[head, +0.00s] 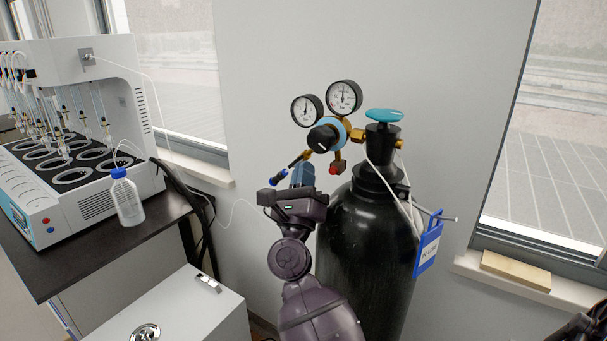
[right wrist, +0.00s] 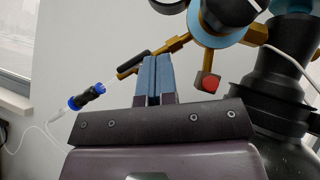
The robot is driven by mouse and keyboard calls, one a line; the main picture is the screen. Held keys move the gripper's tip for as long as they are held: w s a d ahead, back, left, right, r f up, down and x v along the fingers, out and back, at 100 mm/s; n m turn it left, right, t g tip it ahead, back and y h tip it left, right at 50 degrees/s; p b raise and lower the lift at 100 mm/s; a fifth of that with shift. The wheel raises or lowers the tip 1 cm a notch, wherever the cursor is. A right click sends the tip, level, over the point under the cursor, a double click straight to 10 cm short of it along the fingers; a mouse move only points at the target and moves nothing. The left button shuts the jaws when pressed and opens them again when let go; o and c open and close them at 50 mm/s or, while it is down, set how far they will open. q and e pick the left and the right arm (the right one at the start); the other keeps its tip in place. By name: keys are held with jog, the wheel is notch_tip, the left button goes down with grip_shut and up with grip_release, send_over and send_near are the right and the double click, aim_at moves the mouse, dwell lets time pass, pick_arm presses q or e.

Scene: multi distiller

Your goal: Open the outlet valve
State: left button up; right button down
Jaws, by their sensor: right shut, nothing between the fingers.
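A gas regulator (head: 325,135) with two round gauges sits on the black gas cylinder (head: 350,240). A brass outlet pipe with a small black lever (right wrist: 134,63), which looks like the outlet valve, runs left from the regulator. The lever also shows in the head view (head: 298,160). My right gripper (head: 304,167) is shut and empty, its blue fingers pointing up just below the outlet pipe. In the right wrist view the fingertips (right wrist: 157,60) are right of the lever and overlap the pipe; I cannot tell if they touch. My left gripper is not in view.
A blue and black hose fitting (right wrist: 86,96) with a thin tube hangs left of the lever. A teal cylinder knob (head: 384,115) is on top, and a red-tipped part (right wrist: 208,84) hangs under the regulator. A bench (head: 110,255) with a distiller (head: 110,180) and bottle (head: 127,200) stands left.

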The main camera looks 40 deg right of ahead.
jog(key=b+v, duration=0.3)
jog(key=v, duration=0.7)
jog(key=shift+s+a+f, duration=0.15)
jog(key=shift+a+f, duration=0.1)
jog(key=shift+f, duration=0.05)
